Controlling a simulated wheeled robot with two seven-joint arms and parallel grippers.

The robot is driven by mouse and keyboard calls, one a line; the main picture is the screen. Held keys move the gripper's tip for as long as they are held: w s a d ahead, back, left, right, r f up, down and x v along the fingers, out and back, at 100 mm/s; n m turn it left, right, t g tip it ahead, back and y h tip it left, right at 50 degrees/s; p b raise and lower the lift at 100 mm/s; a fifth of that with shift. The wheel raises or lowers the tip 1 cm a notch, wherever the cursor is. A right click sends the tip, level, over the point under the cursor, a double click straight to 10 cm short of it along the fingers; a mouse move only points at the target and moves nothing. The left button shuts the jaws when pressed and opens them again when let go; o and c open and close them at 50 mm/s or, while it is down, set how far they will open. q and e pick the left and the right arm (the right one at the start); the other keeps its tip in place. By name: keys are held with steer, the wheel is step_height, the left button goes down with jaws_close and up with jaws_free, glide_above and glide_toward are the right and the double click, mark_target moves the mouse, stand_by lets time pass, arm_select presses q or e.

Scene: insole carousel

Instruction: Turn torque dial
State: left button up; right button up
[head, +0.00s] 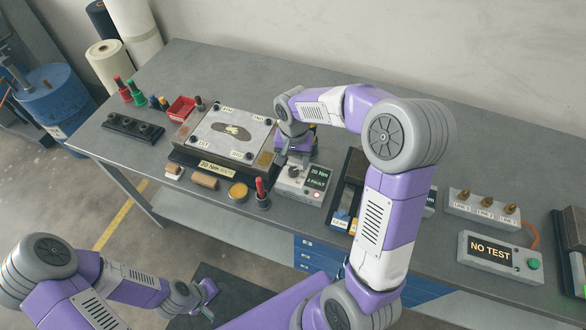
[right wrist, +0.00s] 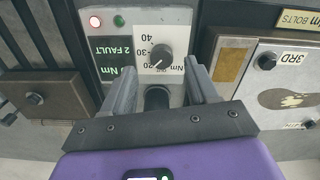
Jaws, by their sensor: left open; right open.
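The torque dial (right wrist: 161,56) is a dark round knob on a pale control box (head: 290,184). Its scale, upside down in the right wrist view, shows 20, 30 and 40. The display (head: 318,177) reads 20 Nm and 2 FAULT. My right gripper (right wrist: 158,78) is open, with its fingers to either side just short of the dial and nothing gripped. A black round part (right wrist: 156,97) shows between the fingers. In the head view my right gripper (head: 299,153) is over the back of the box, partly hidden by its own wrist. My left gripper (head: 207,291) is open and empty, low in front of the bench.
A red-handled tool (head: 261,188) and a yellow tin (head: 238,191) are in front. A NO TEST box (head: 488,254) stands right.

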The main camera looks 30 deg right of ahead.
mark_target(294, 170)
steer(key=shift+w+f+b, duration=0.15)
steer(key=shift+f+b, duration=0.2)
steer(key=shift+f, duration=1.9)
steer(key=c, duration=1)
steer(key=shift+c, duration=0.2)
steer(key=shift+n, duration=0.3)
steer(key=n+p, duration=0.1)
steer(key=n, duration=0.2)
steer(key=shift+r+n, duration=0.1)
steer(key=shift+n, duration=0.2)
steer(key=shift+d+n+p, duration=0.1)
steer(key=shift+n+p, duration=0.55)
steer(key=shift+n, duration=1.65)
